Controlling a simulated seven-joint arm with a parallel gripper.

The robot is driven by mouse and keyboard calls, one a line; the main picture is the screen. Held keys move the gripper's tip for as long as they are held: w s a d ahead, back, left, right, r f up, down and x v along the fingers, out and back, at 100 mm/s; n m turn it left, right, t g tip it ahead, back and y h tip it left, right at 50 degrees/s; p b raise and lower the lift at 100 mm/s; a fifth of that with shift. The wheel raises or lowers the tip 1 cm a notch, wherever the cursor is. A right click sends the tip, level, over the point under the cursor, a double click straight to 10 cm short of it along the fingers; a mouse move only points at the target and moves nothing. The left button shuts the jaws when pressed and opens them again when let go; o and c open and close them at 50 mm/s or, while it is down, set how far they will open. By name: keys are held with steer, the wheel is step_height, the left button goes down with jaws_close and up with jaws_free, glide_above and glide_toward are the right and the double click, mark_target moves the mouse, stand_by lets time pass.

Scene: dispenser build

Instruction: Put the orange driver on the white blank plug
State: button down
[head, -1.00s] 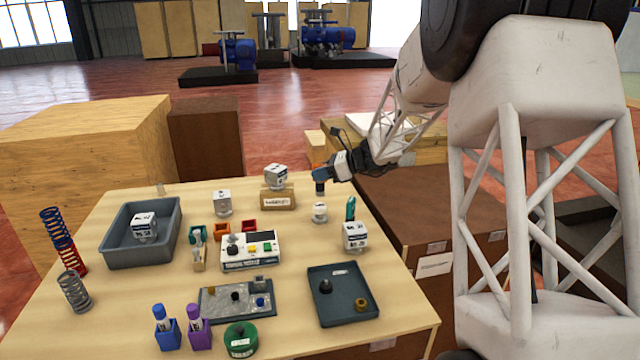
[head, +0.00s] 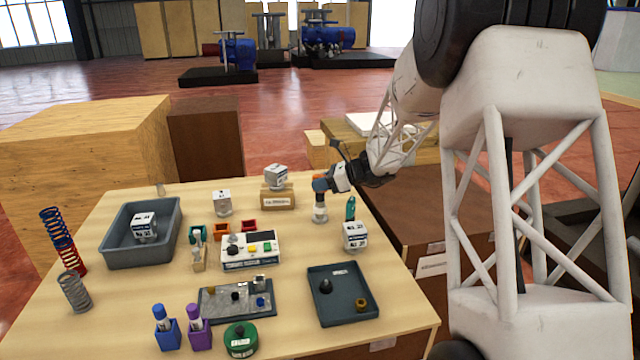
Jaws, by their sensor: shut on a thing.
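My gripper (head: 323,185) is at the back right of the table, shut on the orange driver (head: 319,178). Only a little orange shows at the jaws; the rest is hidden by the gripper. A short grey and dark part points straight down below the jaws. It meets the top of a small white round piece (head: 320,214), which looks like the white blank plug and stands upright on the table. At this size I cannot tell whether the two touch or are seated.
A white labelled cube (head: 355,236) and a teal-handled tool stand close to the right. A cardboard block (head: 277,198) with a white cube on it stands to the left. A white button panel (head: 250,251), a dark tray (head: 343,312) and a grey bin (head: 115,251) lie farther off.

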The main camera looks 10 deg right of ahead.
steer(key=shift+f, duration=0.1)
steer(key=c, duration=1)
jaws_free()
steer(key=shift+d+r, duration=0.15)
steer(key=shift+r, duration=0.05)
steer(key=v, duration=1.1)
steer(key=shift+s+d+r, duration=0.15)
steer(key=shift+d+r, duration=0.1)
steer(key=shift+d, duration=0.05)
